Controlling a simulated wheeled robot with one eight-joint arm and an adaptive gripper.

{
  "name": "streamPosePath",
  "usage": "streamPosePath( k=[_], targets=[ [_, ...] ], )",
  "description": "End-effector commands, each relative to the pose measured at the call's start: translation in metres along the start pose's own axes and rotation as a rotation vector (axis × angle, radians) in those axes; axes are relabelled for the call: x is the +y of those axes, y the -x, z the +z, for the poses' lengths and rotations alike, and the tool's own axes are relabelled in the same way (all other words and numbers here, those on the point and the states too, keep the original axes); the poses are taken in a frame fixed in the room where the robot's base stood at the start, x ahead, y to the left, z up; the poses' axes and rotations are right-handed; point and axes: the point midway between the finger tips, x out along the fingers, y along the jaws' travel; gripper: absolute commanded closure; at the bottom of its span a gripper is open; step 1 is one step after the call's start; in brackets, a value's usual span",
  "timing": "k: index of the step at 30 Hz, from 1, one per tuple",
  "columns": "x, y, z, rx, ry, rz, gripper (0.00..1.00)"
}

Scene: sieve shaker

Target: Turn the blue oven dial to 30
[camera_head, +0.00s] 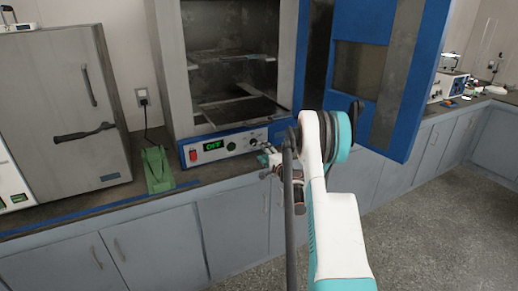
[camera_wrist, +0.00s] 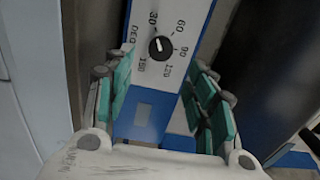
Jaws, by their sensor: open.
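The blue oven's dial is a round black knob (camera_wrist: 160,47) on a white panel, with 30, 60, 90, 120 and 150 printed around it. A small light mark shows on the knob, but I cannot surely tell which number it points to. In the head view the dial (camera_head: 253,141) is at the right of the oven's front panel (camera_head: 222,146). My gripper (camera_wrist: 161,72) is open, its green-padded fingers on either side of the dial in the picture and apart from it. In the head view my gripper (camera_head: 268,158) is just in front of the panel, partly hidden by my arm.
The blue oven door (camera_head: 405,85) hangs open at the right, behind my arm. The panel also has a red switch (camera_head: 193,155) and a green display (camera_head: 213,146). A green device (camera_head: 157,169) and a grey cabinet (camera_head: 60,120) stand on the left counter.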

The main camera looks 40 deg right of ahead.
Motion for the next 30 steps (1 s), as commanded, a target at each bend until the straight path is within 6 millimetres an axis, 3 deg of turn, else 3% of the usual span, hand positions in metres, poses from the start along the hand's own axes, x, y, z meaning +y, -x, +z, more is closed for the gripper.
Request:
streamPosePath(
  k=[3,9,30],
  targets=[
    [0.0,0.021,0.0,0.0,0.0,0.0,0.49],
    [0.0,0.04,0.0,0.0,0.0,0.0,0.49],
    [-0.003,0.042,0.004,-0.007,0.005,0.001,0.49]
  ],
)
